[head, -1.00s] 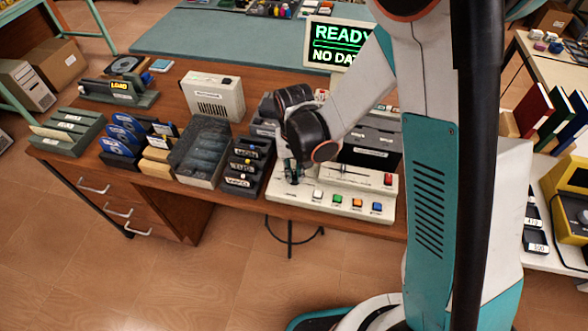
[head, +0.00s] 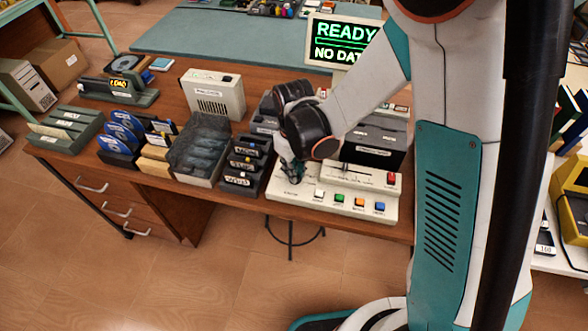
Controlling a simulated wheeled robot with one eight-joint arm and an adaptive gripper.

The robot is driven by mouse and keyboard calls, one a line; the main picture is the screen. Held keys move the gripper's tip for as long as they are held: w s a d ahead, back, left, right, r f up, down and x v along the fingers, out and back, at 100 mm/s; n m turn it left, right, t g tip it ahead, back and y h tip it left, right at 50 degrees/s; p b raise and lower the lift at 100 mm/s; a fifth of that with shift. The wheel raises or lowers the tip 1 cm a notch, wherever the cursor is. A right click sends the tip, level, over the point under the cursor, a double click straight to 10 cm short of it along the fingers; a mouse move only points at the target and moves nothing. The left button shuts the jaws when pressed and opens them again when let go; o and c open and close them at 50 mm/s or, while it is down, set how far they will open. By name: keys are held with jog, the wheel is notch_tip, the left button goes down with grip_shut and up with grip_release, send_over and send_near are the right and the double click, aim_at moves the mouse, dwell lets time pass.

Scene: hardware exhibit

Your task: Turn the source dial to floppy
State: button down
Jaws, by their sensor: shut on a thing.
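The beige control console (head: 345,207) sits at the front of the wooden desk, with white, green, orange and blue buttons along its front and a red one at upper right. My gripper (head: 292,180) points down at the console's left part. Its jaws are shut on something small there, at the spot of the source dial. The dial itself is hidden by the fingers, and its pointer and labels cannot be read. A monitor (head: 341,42) behind shows "READY" and "NO DATA" in green.
Left of the console stand a dark cartridge rack (head: 243,165), a dark open bin (head: 201,152) and blue disks (head: 122,135). A beige speaker-like box (head: 213,95) is behind them. A dark drive unit (head: 374,145) stands right behind the console.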

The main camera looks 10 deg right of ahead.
jog(key=shift+n, duration=0.5)
jog(key=c, duration=1.6)
grip_release()
jog(key=shift+r, duration=0.1)
notch_tip(320, 180, up, 12)
